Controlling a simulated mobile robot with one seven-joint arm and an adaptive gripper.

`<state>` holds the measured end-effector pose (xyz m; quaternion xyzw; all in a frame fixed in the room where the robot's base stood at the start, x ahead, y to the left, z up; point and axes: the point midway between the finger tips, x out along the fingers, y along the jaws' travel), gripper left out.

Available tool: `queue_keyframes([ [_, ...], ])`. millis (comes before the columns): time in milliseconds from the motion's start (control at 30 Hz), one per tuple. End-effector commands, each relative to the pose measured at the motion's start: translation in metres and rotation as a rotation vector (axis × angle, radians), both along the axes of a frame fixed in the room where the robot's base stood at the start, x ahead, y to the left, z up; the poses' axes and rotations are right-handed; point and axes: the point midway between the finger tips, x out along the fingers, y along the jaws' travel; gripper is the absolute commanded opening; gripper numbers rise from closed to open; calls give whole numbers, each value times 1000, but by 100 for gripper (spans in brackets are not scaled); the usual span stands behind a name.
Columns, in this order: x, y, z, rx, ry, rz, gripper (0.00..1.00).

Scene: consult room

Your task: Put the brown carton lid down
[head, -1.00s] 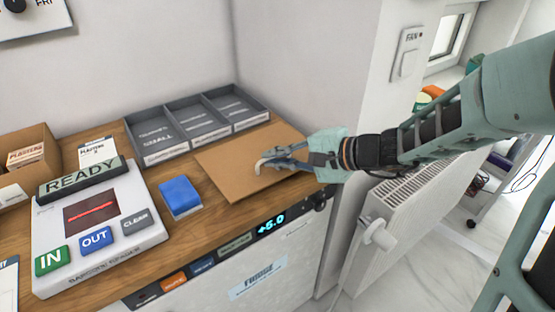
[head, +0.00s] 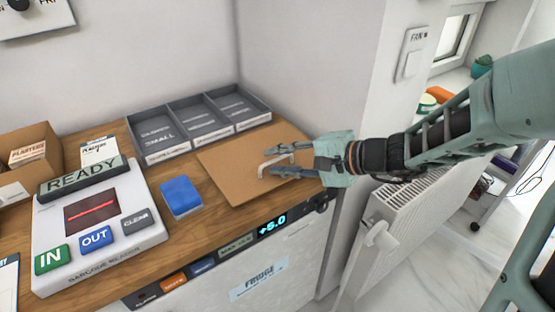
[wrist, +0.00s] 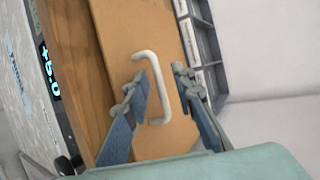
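The brown carton lid (head: 235,168) lies flat at the right end of the wooden counter, in front of the grey trays. It also fills the middle of the wrist view (wrist: 125,35). Its pale bar handle (wrist: 154,88) stands up from the top. My gripper (head: 272,163) is over the lid's right part. In the wrist view my gripper (wrist: 159,74) has its two blue-grey fingers spread apart, one on each side of the handle, with visible gaps. The lid's right edge is partly hidden by my gripper in the head view.
A grey three-part tray (head: 200,123) stands behind the lid. A blue block (head: 181,196) and a scanner with buttons (head: 100,220) are to the left. An open brown carton (head: 40,150) stands far left. A wall and radiator (head: 400,215) border the right.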

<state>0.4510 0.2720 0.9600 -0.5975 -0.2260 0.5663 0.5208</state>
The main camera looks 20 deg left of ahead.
Motion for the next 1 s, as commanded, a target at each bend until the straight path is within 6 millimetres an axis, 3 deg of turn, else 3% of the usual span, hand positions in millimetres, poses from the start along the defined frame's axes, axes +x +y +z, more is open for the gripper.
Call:
queue_keyframes([
  [300,-16,-59,31,0,-4,-5,24],
  [500,-25,-87,45,-1,-2,-5,24],
  [1000,-29,-98,50,-3,0,-2,24],
])
